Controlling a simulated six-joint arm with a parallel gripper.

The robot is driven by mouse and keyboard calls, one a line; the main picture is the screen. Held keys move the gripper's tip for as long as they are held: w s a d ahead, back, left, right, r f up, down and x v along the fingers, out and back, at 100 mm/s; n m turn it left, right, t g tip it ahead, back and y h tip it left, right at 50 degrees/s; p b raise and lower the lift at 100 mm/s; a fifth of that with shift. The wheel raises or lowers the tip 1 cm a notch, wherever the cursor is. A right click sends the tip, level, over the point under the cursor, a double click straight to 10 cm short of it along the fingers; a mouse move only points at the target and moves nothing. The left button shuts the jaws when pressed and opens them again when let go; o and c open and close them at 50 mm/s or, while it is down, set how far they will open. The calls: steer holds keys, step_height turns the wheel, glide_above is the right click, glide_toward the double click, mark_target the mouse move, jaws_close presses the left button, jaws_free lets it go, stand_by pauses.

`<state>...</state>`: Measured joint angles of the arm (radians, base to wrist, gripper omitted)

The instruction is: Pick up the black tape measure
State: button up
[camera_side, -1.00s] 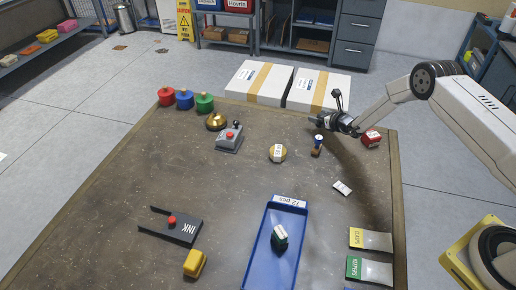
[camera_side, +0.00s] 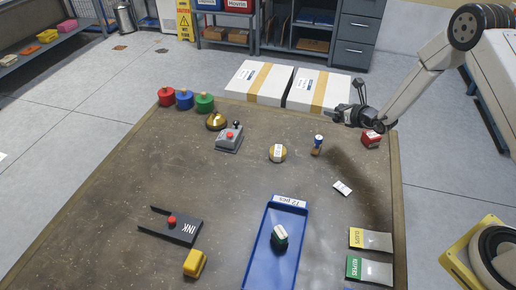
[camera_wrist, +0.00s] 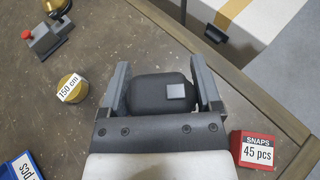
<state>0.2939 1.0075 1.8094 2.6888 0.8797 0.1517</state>
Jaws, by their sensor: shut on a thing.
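The black tape measure (camera_wrist: 163,95) is a rounded dark body with a small grey square on it, seen in the wrist view. My gripper (camera_wrist: 164,78) is shut on it, with one grey finger on each side. In the side view my gripper (camera_side: 338,115) is over the far right part of the table, apparently above its surface. The tape measure cannot be told apart from the dark gripper there.
A red SNAPS box (camera_side: 371,139) is right of my gripper. The blue tray (camera_side: 260,255) holds a dark green item (camera_side: 279,237). White cartons (camera_side: 318,90) lie beyond the table's far edge.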

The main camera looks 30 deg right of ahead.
steer(key=shift+a+v, duration=0.2)
steer(key=shift+v, duration=0.7)
steer(key=shift+a+v, duration=0.2)
steer(key=shift+v, duration=0.75)
steer(key=shift+a+v, duration=0.25)
steer(key=shift+v, duration=0.65)
steer(key=shift+r, duration=0.1)
steer(key=shift+a, duration=0.1)
